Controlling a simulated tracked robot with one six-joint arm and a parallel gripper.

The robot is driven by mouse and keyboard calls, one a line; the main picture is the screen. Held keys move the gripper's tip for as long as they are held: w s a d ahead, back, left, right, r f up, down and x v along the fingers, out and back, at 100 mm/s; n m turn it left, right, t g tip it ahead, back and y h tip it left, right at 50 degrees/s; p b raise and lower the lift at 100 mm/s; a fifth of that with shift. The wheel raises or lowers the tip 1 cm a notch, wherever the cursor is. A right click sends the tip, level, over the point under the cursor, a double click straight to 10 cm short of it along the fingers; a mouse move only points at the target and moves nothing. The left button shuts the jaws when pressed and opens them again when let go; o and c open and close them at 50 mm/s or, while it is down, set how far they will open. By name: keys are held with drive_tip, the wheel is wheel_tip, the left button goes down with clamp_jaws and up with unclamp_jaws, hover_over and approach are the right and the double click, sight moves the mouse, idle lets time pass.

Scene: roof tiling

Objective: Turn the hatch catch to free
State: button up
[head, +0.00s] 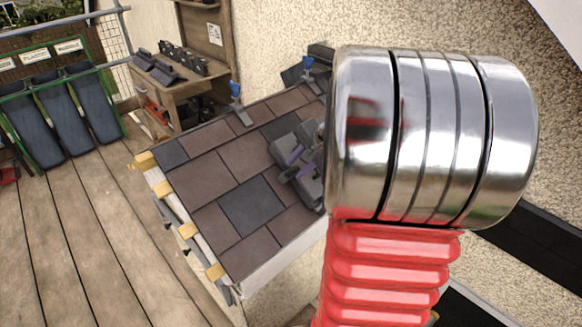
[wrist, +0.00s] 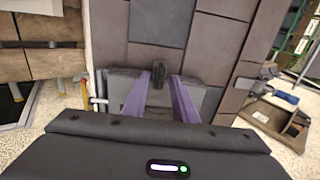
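The dark hatch catch (wrist: 158,71) stands as a small upright knob near the middle of the wrist view, against a grey panel (wrist: 212,97) that looks like the hatch. My gripper (wrist: 159,82) has two purple fingers, spread apart, one on each side of the catch's line. A gap shows between them, and I cannot tell whether either touches the catch. In the head view my gripper (head: 291,164) is low over the tiled roof. The catch cannot be made out there, and my chrome and red arm hides the roof's right part.
Brown and slate tiles (head: 205,165) cover the sloping roof, with yellow blocks (head: 188,230) along its left edge. Blue clamps (head: 236,92) stand at its top edge. A wooden workbench (head: 172,80) is behind, and dark panels in a green rack (head: 60,105) stand at left. The plank deck (head: 75,240) is largely clear.

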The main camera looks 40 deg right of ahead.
sight(292, 171)
drive_tip(key=shift+x, duration=1.6)
drive_tip(key=shift+c, duration=0.2)
clamp_jaws()
drive_tip(key=shift+d, duration=0.25)
drive_tip(key=shift+a, duration=0.15)
